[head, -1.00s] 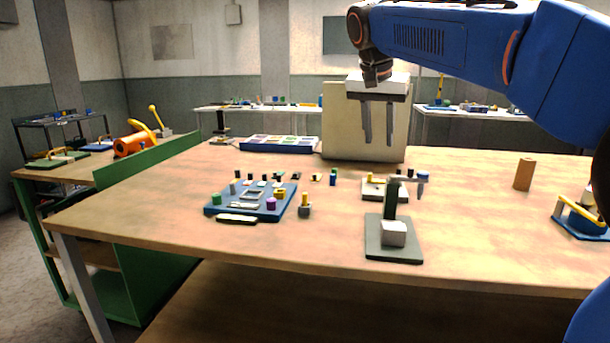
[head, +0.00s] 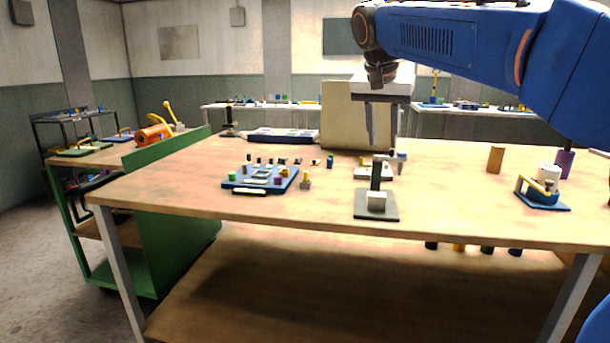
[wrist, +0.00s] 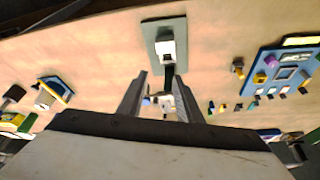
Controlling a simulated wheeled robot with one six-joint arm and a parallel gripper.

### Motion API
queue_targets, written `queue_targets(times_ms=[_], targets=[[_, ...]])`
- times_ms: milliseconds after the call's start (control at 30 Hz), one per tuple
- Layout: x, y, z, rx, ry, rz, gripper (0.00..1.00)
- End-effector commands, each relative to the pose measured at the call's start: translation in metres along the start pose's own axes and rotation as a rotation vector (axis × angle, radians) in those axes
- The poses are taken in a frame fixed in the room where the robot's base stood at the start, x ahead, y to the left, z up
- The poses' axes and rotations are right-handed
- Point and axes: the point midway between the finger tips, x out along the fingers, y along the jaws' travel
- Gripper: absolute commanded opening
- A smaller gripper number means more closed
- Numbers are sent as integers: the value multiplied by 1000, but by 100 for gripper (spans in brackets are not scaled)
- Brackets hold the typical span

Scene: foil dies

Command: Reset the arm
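My blue arm reaches in from the upper right in the head view. My gripper (head: 382,138) hangs fingers down above the workbench (head: 300,212). Its two fingers are apart with nothing held between them; they also show apart in the wrist view (wrist: 160,90).
A blue die board (head: 235,182) with small coloured parts lies on the bench to the left. A beige panel (head: 340,115) stands behind the gripper. A brown block (head: 495,158) and a blue fixture (head: 545,205) are at right. A green cart (head: 170,200) stands left.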

Motion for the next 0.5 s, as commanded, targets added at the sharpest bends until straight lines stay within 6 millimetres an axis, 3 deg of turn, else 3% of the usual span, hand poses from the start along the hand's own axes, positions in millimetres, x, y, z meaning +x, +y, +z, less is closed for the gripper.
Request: queue_targets(times_ms=[267,500], targets=[[6,23,17,-37,-6,-13,32],[17,54,43,-90,-12,-34,32]])
